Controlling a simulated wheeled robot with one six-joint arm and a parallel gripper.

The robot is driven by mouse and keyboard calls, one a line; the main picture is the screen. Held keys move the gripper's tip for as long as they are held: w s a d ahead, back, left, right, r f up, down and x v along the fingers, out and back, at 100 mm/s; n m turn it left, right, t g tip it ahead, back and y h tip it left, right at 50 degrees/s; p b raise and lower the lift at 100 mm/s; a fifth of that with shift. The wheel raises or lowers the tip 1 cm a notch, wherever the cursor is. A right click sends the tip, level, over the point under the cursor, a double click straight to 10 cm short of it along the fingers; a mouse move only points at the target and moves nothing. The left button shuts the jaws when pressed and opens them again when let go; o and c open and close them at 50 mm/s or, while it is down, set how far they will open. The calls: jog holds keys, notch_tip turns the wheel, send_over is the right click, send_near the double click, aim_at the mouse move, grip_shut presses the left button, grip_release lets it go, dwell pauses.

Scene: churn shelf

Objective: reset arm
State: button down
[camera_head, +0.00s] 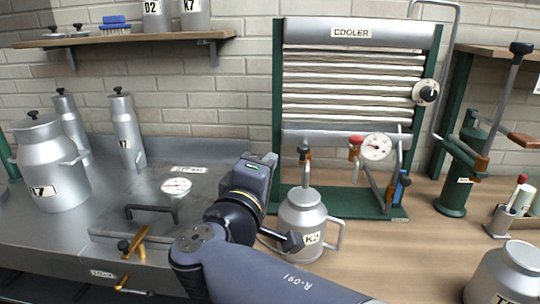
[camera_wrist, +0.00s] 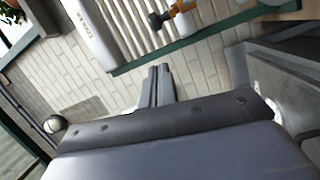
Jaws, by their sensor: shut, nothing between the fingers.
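My gripper (camera_wrist: 159,72) shows in the wrist view with its two grey fingers together and nothing between them. Brick wall and the cooler (camera_wrist: 101,36) are behind the fingers in that view. In the head view my arm reaches up from the bottom, with its wrist in front of the steel counter, left of a small metal can with a handle (camera_head: 303,218).
The cooler (camera_head: 352,32) stands on a green base behind the can. A large can (camera_head: 50,165) and slim canisters (camera_head: 126,130) stand on the left. A shelf (camera_head: 130,40) hangs on the wall. A green press (camera_head: 455,190) and another can (camera_head: 505,275) are right. Wooden counter between is clear.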

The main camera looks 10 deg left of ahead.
jog(key=shift+s, duration=0.85)
